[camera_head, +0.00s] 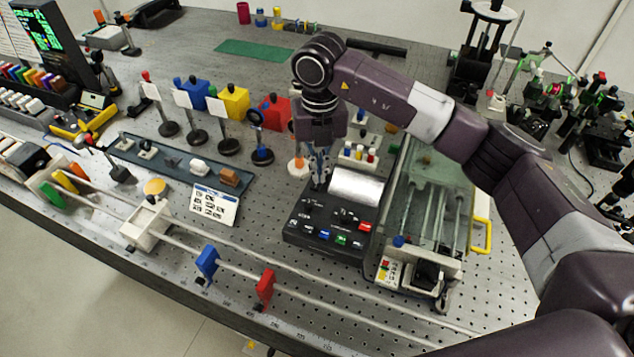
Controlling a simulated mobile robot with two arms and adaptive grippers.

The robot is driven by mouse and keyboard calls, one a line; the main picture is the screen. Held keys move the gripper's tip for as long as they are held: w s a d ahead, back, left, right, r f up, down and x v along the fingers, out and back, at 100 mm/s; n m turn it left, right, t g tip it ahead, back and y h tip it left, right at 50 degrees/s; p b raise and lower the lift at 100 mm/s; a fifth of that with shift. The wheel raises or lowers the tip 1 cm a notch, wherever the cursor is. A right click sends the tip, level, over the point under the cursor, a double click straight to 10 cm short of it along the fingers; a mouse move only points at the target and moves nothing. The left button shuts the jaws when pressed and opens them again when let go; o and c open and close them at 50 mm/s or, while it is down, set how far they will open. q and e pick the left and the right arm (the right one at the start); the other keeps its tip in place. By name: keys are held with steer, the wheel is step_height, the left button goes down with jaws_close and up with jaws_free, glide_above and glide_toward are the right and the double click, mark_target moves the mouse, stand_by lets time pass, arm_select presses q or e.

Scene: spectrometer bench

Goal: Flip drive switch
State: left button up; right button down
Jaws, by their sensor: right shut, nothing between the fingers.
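A black control box (292,228) stands on the perforated bench in the middle of the view. It has a row of small coloured buttons along its front, small controls at its left and a white paper roll (355,187) at its back right. My right gripper (318,184) points down over the back left of this box, shut and empty, its tips close to the box top. I cannot tell whether the tips touch it. Which control is the drive switch is too small to make out, and the gripper may hide part of it. My left gripper is not in view.
A glass-covered instrument with a yellow handle (482,235) stands right of the box. A rail with a blue holder (207,262) and a red holder (265,288) runs in front. A printed card (214,204) lies left. Coloured blocks and stands are behind.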

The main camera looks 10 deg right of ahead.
steer(key=shift+s+f, duration=0.1)
steer(key=shift+r+p, duration=0.55)
steer(key=shift+r, duration=0.25)
steer(key=shift+r+p, duration=1.3)
steer(key=shift+r, duration=1.4)
steer(key=shift+f, duration=0.1)
